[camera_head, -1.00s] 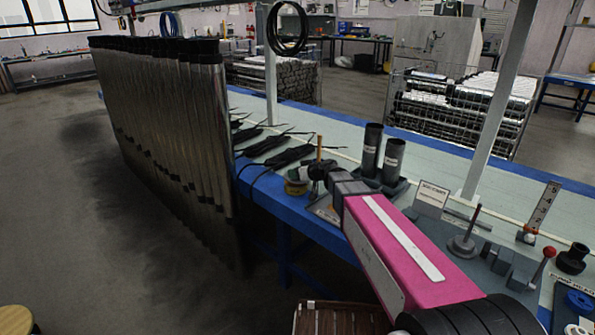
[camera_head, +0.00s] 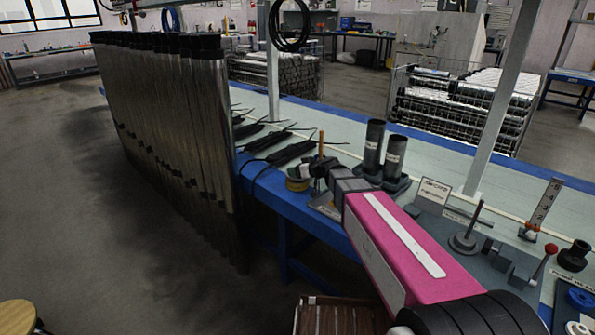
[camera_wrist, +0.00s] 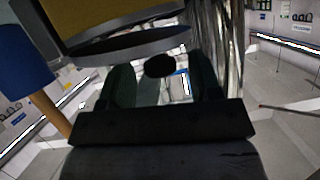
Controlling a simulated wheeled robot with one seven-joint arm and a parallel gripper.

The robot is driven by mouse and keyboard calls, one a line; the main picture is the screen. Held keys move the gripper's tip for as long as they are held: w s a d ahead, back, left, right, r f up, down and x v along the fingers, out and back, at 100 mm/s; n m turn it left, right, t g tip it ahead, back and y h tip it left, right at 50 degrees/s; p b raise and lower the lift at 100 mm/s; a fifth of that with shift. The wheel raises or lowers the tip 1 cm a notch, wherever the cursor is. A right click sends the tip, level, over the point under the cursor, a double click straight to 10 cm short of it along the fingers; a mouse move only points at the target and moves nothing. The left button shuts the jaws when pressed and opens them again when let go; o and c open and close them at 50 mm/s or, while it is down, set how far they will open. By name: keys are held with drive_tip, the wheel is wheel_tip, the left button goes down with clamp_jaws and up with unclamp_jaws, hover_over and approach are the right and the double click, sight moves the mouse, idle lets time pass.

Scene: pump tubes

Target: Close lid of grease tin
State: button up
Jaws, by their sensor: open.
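The grease tin (camera_head: 297,185) is small and yellow and sits near the front edge of the blue-edged bench. In the wrist view the tin's yellow wall (camera_wrist: 110,14) fills the top left. A grey round lid (camera_wrist: 130,45) shows just below it, tilted away from the wall with a gap between. My gripper (camera_head: 318,172) is right beside the tin, on its right in the head view. In the wrist view my gripper (camera_wrist: 163,82) has its two dark green fingers apart, just below the lid. A dark oval piece shows between them; contact cannot be told.
An upright wooden stick (camera_head: 321,147) stands close to my gripper. Two dark tubes (camera_head: 373,150) stand in a holder behind. Black cable bundles (camera_head: 290,152) lie on the bench to the left. A row of tall metal tubes (camera_head: 160,110) stands along the bench's left front.

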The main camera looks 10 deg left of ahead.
drive_tip(key=v, duration=1)
drive_tip(key=shift+s+d+r, duration=0.2)
drive_tip(key=shift+s+d, duration=0.05)
drive_tip(key=shift+d, duration=0.05)
drive_tip(key=shift+w+a, duration=0.15)
drive_tip(key=shift+a, duration=0.05)
drive_tip(key=c, duration=0.8)
drive_tip(key=w+a+r+g+h, duration=0.1)
drive_tip(key=a, duration=0.1)
drive_tip(key=w+a+r+n+g+h, duration=0.1)
drive_tip(key=r+g, duration=0.1)
drive_tip(key=a+r+n+g+h, duration=0.1)
drive_tip(key=a+r, duration=0.1)
drive_tip(key=shift+w+a+r+g, duration=0.1)
drive_tip(key=shift+w+a+g, duration=0.2)
drive_tip(key=shift+w+a, duration=0.1)
clamp_jaws()
wheel_tip(320, 180, up, 7)
drive_tip(key=w+m+g+h, duration=0.1)
drive_tip(key=w+h, duration=0.1)
drive_tip(key=h, duration=0.3)
drive_tip(key=x, duration=0.4)
drive_tip(key=s+x, duration=0.1)
drive_tip(key=x, duration=0.7)
drive_tip(key=shift+s+d+f, duration=0.15)
drive_tip(key=shift+d+f, duration=0.1)
drive_tip(key=shift+f, duration=1)
